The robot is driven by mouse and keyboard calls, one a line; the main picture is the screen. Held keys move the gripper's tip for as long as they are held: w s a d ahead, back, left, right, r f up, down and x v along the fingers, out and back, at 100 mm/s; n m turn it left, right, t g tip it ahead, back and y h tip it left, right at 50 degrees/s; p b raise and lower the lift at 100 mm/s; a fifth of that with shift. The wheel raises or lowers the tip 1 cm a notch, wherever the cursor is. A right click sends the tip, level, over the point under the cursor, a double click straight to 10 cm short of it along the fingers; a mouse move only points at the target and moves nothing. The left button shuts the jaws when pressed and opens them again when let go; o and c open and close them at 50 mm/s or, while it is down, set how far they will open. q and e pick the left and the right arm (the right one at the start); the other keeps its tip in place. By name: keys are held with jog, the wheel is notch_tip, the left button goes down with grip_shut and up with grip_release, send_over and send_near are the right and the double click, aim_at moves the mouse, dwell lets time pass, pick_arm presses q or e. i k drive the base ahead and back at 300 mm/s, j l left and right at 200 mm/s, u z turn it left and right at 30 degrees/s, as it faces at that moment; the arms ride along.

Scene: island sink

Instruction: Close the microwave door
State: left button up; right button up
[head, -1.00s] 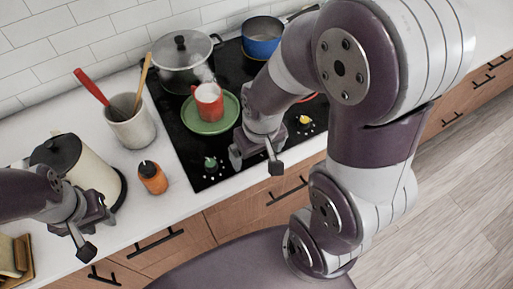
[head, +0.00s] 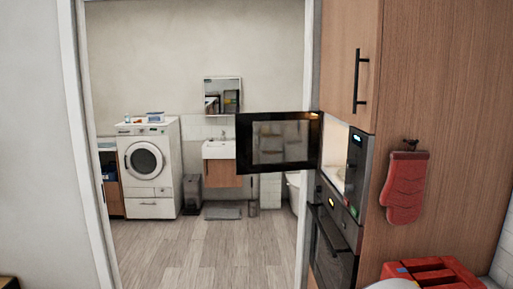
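The microwave (head: 356,170) is built into a tall wooden cabinet at the right of the head view. Its dark door (head: 279,143) stands wide open, swung out to the left across the doorway opening. The lit cavity (head: 335,155) shows behind the hinge side. A control panel with a small blue display is on the microwave's right side. Neither of my grippers is in the head view now.
An oven (head: 333,245) sits below the microwave. A red oven mitt (head: 405,188) hangs on the cabinet side, above a red object (head: 432,275) at the bottom right. Beyond the doorway are a washing machine (head: 149,167), a sink (head: 219,149) and clear wooden floor (head: 195,248).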

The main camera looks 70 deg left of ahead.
aim_at(245, 165)
jog(key=j+u, duration=0.4)
jog(key=k+j+u, duration=0.1)
jog(key=u, duration=0.3)
jog(key=j+u, duration=0.4)
jog(key=i+j+u, duration=0.1)
jog(key=j+u, duration=0.3)
jog(key=i+j+u, duration=0.1)
jog(key=u, duration=0.35)
jog(key=i+j+u, duration=0.2)
jog(key=i, duration=0.35)
jog(key=i+j+u, duration=0.2)
jog(key=i, duration=0.35)
jog(key=i+j+u, duration=0.2)
jog(key=i, duration=0.35)
jog(key=i+j+z, duration=0.1)
jog(key=i+z, duration=0.3)
jog(key=i+j+z, duration=0.15)
jog(key=z, duration=0.25)
jog(key=i+j+z, duration=0.6)
jog(key=z, duration=0.15)
jog(key=i+j+z, duration=0.2)
jog(key=z, duration=0.2)
jog(key=i+j+z, duration=0.15)
jog(key=j+z, duration=0.25)
jog(key=i+j+z, duration=0.15)
jog(key=j+z, duration=0.6)
jog(key=k+l, duration=0.1)
jog(key=k, duration=0.2)
